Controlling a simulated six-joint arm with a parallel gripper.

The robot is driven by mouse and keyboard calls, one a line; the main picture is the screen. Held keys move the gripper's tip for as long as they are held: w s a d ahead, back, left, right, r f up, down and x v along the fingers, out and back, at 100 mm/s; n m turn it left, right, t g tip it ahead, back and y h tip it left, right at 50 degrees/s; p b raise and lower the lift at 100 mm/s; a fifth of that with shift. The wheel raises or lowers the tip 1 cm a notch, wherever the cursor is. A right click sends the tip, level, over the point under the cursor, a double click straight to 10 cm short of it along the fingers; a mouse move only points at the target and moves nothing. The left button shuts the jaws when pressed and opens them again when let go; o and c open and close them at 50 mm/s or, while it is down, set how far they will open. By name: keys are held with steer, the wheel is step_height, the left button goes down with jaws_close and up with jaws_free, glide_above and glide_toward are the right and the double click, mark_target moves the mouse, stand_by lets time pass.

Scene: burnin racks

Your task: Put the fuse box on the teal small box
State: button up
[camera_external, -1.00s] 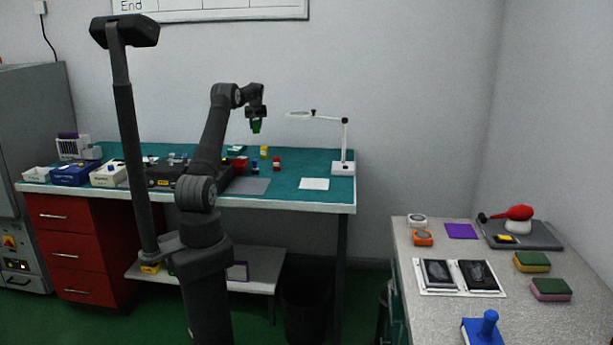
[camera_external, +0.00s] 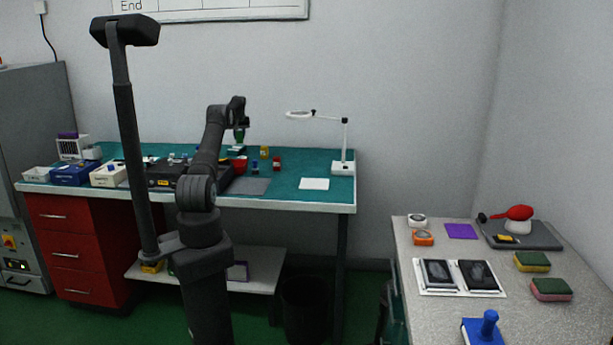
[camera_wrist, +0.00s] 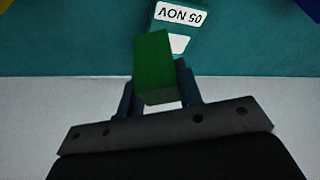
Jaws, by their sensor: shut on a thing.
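My gripper (camera_external: 240,126) is shut on a green block, the fuse box (camera_wrist: 153,65), and holds it above the far part of the workbench. The fuse box also shows small under the gripper in the external view (camera_external: 240,136). The teal small box (camera_wrist: 178,22) lies just beyond the fuse box in the wrist view, with a white label reading "05 NOV" upside down. In the external view the teal box (camera_external: 236,150) sits below the gripper at the bench's back. I cannot tell the height gap between the two.
On the teal bench top (camera_external: 305,170) stand a yellow item (camera_external: 265,151), a red item (camera_external: 277,163), a red bowl (camera_external: 239,165) and a magnifier lamp (camera_external: 343,167). Blue (camera_external: 73,174) and white bins stand at the left. A second table (camera_external: 405,285) is at the right.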

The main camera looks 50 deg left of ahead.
mark_target(240, 140)
steer(key=shift+f, duration=1.75)
steer(key=shift+f, duration=0.15)
steer(key=o, duration=1)
steer(key=shift+c, duration=0.2)
steer(key=v, duration=1.2)
steer(key=shift+r, duration=0.2)
steer(key=shift+f, duration=0.1)
